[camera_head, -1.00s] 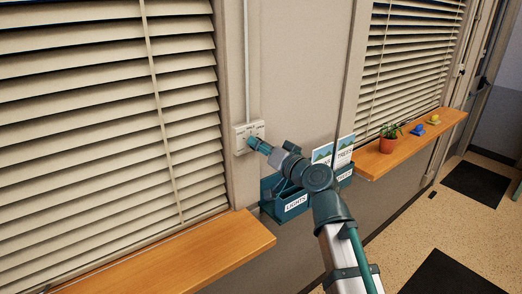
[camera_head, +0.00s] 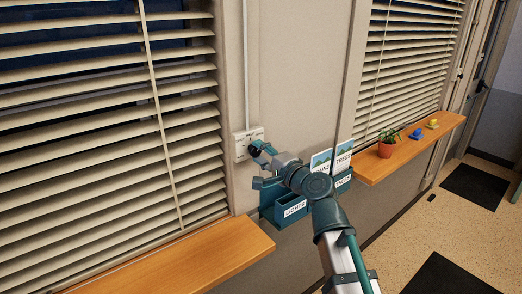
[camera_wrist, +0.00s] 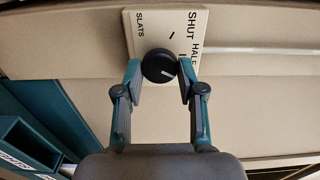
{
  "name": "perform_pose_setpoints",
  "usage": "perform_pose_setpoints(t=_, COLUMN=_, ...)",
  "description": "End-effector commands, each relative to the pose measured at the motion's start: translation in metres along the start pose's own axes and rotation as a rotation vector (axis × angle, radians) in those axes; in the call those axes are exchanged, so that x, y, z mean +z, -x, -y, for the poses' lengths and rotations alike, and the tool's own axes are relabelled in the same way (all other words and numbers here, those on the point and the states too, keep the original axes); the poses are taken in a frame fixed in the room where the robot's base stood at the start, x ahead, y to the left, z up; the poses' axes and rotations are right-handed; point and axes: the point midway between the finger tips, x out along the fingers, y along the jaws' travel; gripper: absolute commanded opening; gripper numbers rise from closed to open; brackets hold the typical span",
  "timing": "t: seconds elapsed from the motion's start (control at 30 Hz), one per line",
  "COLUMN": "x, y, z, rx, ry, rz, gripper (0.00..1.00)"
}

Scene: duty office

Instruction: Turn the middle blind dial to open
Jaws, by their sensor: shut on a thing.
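The black round dial (camera_wrist: 158,65) sits on a pale wall plate (camera_wrist: 133,28) printed "SLATS", "SHUT" and "HALF" in the wrist view. A white line on the dial points right and slightly down in that view. My gripper (camera_wrist: 160,78) is shut on the dial, one fingertip on each side. In the head view the wall plate (camera_head: 240,145) is between the two windows, with my gripper (camera_head: 258,149) at it; my fingers largely hide the dial. The left blind (camera_head: 95,140) has tilted slats with dark gaps in its upper part.
A teal holder (camera_head: 291,208) marked "LIGHTS" with cards hangs just below my wrist. A wooden sill (camera_head: 190,256) is at lower left. The right sill (camera_head: 410,146) bears a potted plant (camera_head: 388,143), a blue item and a yellow item. The right blind (camera_head: 415,60) hangs above it.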

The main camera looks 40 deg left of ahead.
Motion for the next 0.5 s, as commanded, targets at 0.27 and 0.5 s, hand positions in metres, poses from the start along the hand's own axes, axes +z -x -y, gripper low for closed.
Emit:
perform_pose_setpoints(t=0.27, x=0.0, y=0.0003, z=0.0018, rx=0.0, ry=-0.255, rz=-0.001, gripper=0.04)
perform_pose_setpoints(t=0.5, x=0.0, y=0.0001, z=0.0005, rx=0.0, ry=-0.426, rz=-0.001, gripper=0.04)
